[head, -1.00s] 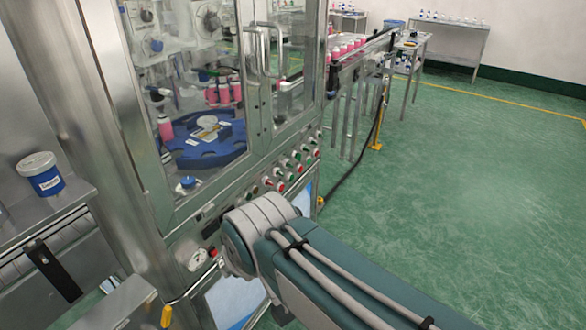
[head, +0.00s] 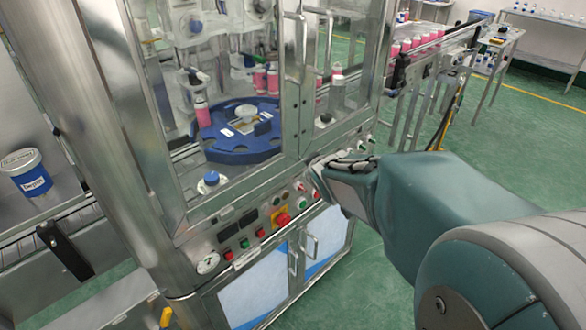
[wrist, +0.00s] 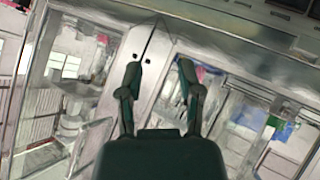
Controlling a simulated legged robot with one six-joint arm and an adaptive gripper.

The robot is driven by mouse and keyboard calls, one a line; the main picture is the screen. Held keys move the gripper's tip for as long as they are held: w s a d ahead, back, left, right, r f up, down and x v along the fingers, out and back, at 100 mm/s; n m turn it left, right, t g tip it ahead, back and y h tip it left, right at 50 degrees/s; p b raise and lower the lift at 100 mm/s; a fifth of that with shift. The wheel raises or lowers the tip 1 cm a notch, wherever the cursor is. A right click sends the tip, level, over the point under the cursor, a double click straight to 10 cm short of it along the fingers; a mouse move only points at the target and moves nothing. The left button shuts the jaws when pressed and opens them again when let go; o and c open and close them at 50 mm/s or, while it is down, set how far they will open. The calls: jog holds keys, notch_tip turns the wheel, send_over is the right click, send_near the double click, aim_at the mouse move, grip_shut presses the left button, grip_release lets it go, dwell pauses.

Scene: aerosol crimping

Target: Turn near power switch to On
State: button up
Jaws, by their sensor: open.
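The control panel (head: 258,232) runs along the machine's front below the glass doors. It carries a red knob on a yellow plate (head: 283,219), which looks like a power switch; its setting is too small to read. Red, green and other small buttons, dark displays and a round gauge (head: 207,263) sit around it. My gripper (wrist: 160,72) is open and empty in the wrist view, its two fingers apart before the machine's metal frame and glass. In the head view, my arm reaches to the panel's right part and hides some of its controls; the fingertips cannot be made out there.
Glass doors with metal handles (head: 301,48) stand above the panel. Behind them is a blue turntable (head: 236,138). Lower cabinet doors (head: 257,298) are below. A conveyor with pink bottles (head: 416,41) extends at the back right. The green floor (head: 484,135) at right is clear.

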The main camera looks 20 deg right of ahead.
jog(key=w+d+f+n+t+y, duration=0.1)
jog(key=w+d+f+n+t, duration=0.1)
jog(key=w+d+f, duration=0.3)
jog(key=n+t+y, duration=0.5)
jog(key=y, duration=0.3)
send_near(305, 190)
jog(key=x, duration=1)
jog(key=shift+w+f, duration=0.1)
jog(key=shift+f, duration=0.1)
jog(key=shift+c, duration=0.3)
grip_shut()
